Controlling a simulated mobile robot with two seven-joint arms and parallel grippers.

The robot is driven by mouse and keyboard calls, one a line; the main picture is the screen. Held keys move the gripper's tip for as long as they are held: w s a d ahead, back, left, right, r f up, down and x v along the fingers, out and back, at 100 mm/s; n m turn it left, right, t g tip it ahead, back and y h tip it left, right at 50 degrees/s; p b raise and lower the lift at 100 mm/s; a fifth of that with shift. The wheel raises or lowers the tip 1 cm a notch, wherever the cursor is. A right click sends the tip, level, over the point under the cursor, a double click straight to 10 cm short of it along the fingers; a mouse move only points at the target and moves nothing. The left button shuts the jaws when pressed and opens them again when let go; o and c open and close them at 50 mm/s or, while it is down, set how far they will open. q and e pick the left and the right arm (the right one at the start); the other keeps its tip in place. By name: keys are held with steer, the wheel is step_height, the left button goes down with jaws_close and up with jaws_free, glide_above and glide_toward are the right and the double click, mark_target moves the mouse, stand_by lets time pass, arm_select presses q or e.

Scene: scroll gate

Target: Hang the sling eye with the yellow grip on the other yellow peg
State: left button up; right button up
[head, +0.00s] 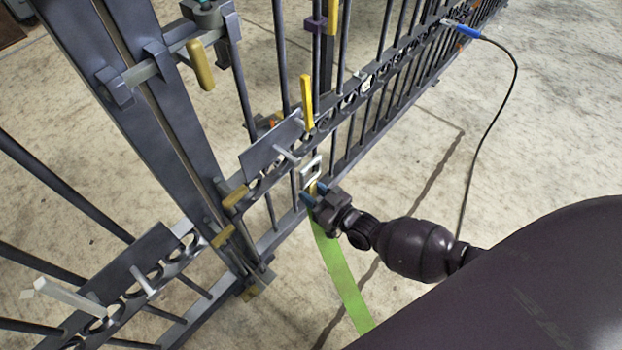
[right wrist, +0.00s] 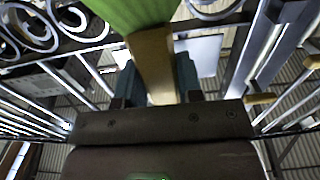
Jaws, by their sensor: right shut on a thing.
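My right gripper (head: 316,195) is shut on the yellow grip (right wrist: 152,62) of the green sling (head: 342,275). The sling hangs from the grip toward the floor; it also shows at the top of the right wrist view (right wrist: 135,14). The pale square sling eye (head: 311,170) stands just above the fingers, close to the gate's rail. Two yellow-tipped pegs, an upper one (head: 235,196) and a lower one (head: 222,236), stick out near the gate post, left of my gripper. Both look bare. I cannot tell whether the eye touches the gate. My left gripper is out of view.
The dark barred gate (head: 365,85) with its scroll rail runs from lower left to upper right. An upright yellow bar (head: 306,100) and a grey plate (head: 271,143) are above the gripper. A blue-handled tool (head: 466,34) with a black cable is at upper right.

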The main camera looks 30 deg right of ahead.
steer(key=shift+p+v, duration=0.45)
steer(key=shift+v, duration=2.05)
steer(key=shift+r, duration=0.1)
